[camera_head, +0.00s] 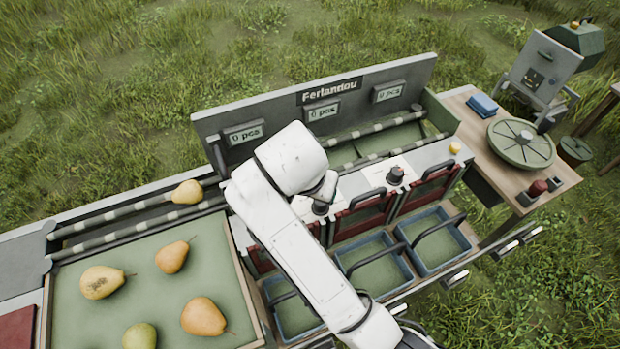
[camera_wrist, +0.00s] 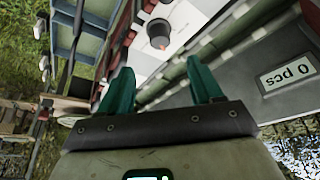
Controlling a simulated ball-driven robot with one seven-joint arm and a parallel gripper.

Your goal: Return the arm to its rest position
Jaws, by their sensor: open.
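My white arm reaches from the bottom of the head view up to the sorting machine (camera_head: 420,77) in the middle. Its end covers part of the machine, and the fingers are hidden there. In the wrist view my gripper (camera_wrist: 160,85) shows two teal fingers spread wide apart with nothing between them. Beyond the fingers are a dark knob (camera_wrist: 160,30) on a white panel and striped rollers (camera_wrist: 240,35). A counter reading "0 pcs" (camera_wrist: 288,77) is at the right of the wrist view.
Several pears, one here (camera_head: 203,317), lie on the green tray (camera_head: 85,325) at left; another pear (camera_head: 187,192) rests by the rollers. Blue bins (camera_head: 437,262) stand below the machine. A wooden side table (camera_head: 462,112) at right holds a round green lid (camera_head: 521,143). Grass lies behind.

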